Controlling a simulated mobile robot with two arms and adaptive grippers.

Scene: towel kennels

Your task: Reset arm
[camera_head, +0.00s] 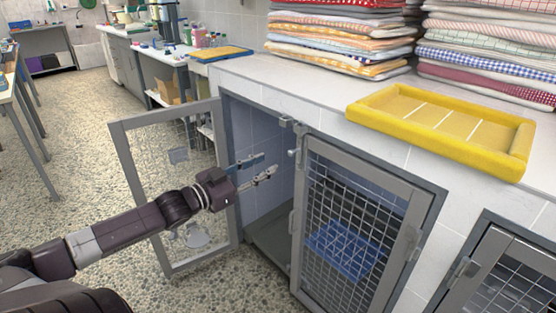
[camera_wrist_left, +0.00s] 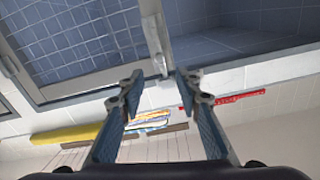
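My left gripper (camera_head: 267,167) reaches in from the left, in front of the open kennel (camera_head: 247,137). Its two fingers are apart with nothing held between them; the left wrist view also shows the spread fingers (camera_wrist_left: 158,86). To the right of the gripper is a shut kennel door (camera_head: 357,225) with grey frame and wire mesh. A grey latch (camera_head: 298,147) sits near its upper left corner. My right gripper is in neither view.
A yellow tray (camera_head: 362,112) lies on the white tiled top (camera_head: 300,89), with folded towel stacks (camera_head: 340,42) behind it. A blue item (camera_head: 342,250) shows behind the shut mesh. Another kennel door (camera_head: 495,265) is at lower right. Speckled floor (camera_head: 75,160) is free at left.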

